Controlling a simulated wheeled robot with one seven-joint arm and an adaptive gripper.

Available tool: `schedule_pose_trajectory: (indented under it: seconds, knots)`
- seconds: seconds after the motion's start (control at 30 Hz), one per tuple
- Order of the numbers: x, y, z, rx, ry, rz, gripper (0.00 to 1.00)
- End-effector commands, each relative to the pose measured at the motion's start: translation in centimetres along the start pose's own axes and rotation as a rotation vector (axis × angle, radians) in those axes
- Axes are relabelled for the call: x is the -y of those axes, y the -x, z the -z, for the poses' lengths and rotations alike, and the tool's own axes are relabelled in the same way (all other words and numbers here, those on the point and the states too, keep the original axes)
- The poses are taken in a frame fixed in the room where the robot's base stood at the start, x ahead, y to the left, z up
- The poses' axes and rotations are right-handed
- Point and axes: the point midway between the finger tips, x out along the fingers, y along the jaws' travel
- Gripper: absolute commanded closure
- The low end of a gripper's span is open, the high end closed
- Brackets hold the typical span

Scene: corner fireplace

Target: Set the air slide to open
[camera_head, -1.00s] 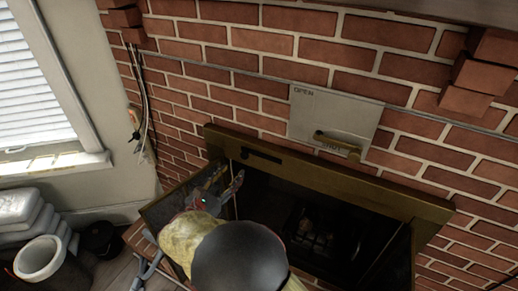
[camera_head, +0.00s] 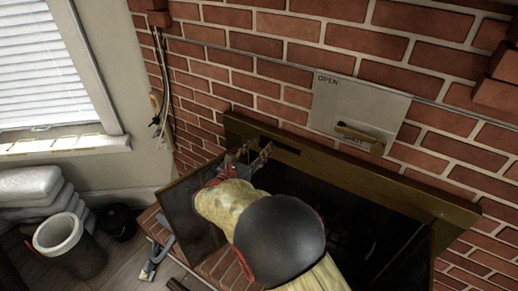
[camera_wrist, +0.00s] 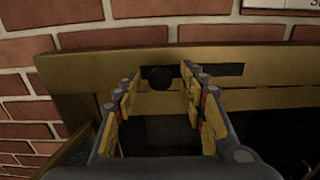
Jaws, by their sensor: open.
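The air slide shows as a dark slot (camera_head: 286,153) in the top bar of the brass fireplace frame. In the wrist view, its round black knob (camera_wrist: 159,78) is near the left end of the slot (camera_wrist: 218,70). My gripper (camera_head: 252,152) is open at the frame's upper left. In the wrist view the fingers (camera_wrist: 160,83) appear on either side of the knob, with a gap to each side; I cannot tell how far they are from it in depth. The knob cannot be made out in the head view.
A pale plate (camera_head: 357,105) marked OPEN and SHUT, with a brass handle (camera_head: 360,138), is on the brick wall above. An open glass door (camera_head: 190,212) is left of my arm. A bucket (camera_head: 70,245) and stacked bags (camera_head: 38,195) are at left.

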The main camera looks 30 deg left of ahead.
Motion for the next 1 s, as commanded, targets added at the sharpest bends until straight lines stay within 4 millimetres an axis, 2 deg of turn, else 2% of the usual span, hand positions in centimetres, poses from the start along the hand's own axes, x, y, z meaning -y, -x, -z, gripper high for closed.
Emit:
schedule_pose_trajectory:
  seconds: [0.13,0.8,1.0]
  knots:
    - [-0.01,0.03,-0.03,0.0,0.0,0.0,0.61]
    - [-0.01,0.05,-0.01,0.0,0.0,0.0,0.99]
    - [-0.02,0.05,-0.01,0.0,0.0,0.0,1.0]
